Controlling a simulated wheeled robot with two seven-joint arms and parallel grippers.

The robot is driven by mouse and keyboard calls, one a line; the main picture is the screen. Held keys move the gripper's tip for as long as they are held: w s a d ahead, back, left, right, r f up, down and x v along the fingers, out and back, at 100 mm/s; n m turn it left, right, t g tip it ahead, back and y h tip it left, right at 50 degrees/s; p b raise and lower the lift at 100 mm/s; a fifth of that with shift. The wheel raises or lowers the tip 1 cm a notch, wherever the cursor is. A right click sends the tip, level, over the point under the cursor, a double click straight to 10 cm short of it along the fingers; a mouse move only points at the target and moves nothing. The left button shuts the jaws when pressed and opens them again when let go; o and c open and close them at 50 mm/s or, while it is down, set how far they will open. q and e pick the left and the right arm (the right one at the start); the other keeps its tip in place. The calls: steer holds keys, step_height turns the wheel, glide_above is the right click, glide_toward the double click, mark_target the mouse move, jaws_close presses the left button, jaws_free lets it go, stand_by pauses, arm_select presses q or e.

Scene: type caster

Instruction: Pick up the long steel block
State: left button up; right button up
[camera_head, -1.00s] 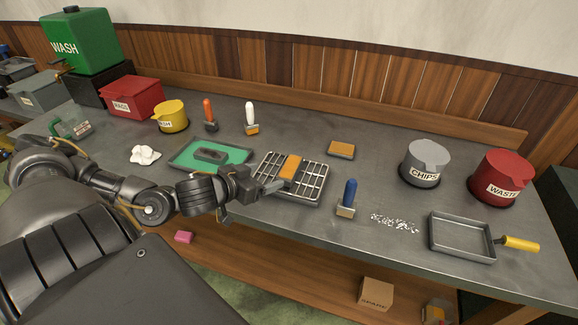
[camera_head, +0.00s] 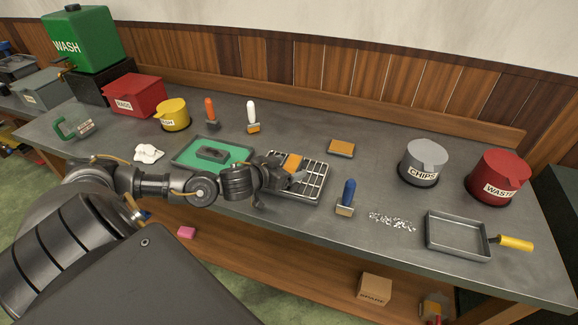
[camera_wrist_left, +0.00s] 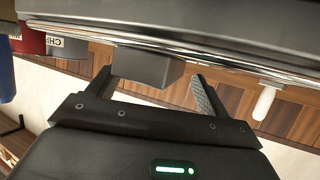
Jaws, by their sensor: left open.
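The long steel block (camera_head: 292,162) lies on the wire rack (camera_head: 318,178) near the middle of the bench. Its top looks orange-brown, probably reflecting the wooden wall. My left gripper (camera_head: 296,180) is low over the rack at the block's near end and hides that end. In the left wrist view, the block (camera_wrist_left: 148,66) shows its grey end between the two open fingers (camera_wrist_left: 152,84), with space on both sides. I cannot tell how far the fingers reach along it. My right gripper is not in view.
A green tray (camera_head: 185,156) with a dark block (camera_head: 212,153) is left of the rack. A blue-handled tool (camera_head: 347,194) stands close on its right, with scattered chips (camera_head: 392,222) beyond.

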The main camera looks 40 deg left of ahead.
arm_select(q)
steer(key=shift+c, duration=0.5)
steer(key=shift+f, duration=0.1)
jaws_close()
